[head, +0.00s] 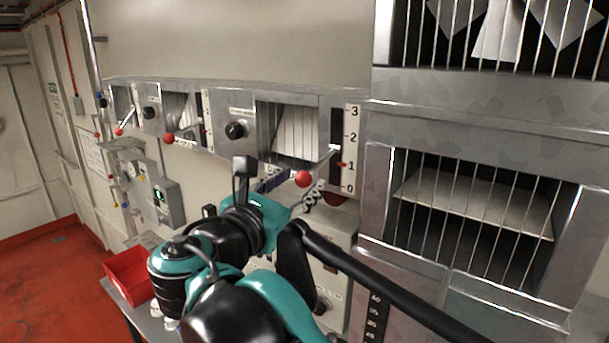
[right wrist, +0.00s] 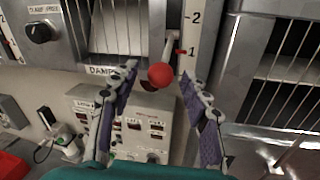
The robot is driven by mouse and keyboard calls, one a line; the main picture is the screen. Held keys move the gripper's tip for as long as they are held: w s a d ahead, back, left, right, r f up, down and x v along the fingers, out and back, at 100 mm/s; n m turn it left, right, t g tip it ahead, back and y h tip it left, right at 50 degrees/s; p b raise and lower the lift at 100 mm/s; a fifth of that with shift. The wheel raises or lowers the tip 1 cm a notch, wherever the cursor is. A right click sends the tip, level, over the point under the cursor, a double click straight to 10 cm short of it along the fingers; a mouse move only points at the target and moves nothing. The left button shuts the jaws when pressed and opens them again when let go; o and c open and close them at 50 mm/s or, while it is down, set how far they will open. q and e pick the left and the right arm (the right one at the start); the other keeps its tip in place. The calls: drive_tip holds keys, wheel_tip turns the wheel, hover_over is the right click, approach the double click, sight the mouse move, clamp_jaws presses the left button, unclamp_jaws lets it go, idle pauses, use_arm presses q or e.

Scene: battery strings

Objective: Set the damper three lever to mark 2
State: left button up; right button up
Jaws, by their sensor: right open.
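The rightmost damper lever ends in a red ball knob (head: 303,178); which damper number it is I cannot read. Its grey arm slopes from the slot beside a white scale (head: 351,150) marked 0 to 3. A small red pointer there sits at about mark 1. My right gripper (head: 291,188) is open just below the knob, partly hidden by its own wrist. In the right wrist view the knob (right wrist: 161,75) appears between the two spread fingertips (right wrist: 159,78), with visible gaps on both sides. My left gripper is not in view.
Two similar levers with red knobs (head: 169,138) (head: 119,132) stand further left. A black dial (head: 235,130) sits left of the window. A beige instrument box (right wrist: 125,125) is below the lever. Barred grey cabinets (head: 470,205) stand at right, and a red bin (head: 128,272) at lower left.

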drive_tip(key=shift+x, duration=0.85)
drive_tip(key=shift+w, duration=0.2)
drive_tip(key=shift+d, duration=0.1)
clamp_jaws()
drive_tip(key=r+g+p, duration=0.1)
drive_tip(key=r+p, duration=0.1)
drive_tip(key=p, duration=0.1)
drive_tip(key=r+g+y+p, duration=0.1)
drive_tip(key=r+p, duration=0.1)
drive_tip(key=p, duration=0.1)
drive_tip(key=shift+s+m+g+p, duration=0.2)
drive_tip(key=shift+m+g+p, duration=0.1)
drive_tip(key=shift+w+r+p, duration=0.15)
drive_tip(key=shift+r+p, duration=0.75)
drive_tip(key=shift+r, duration=0.2)
unclamp_jaws()
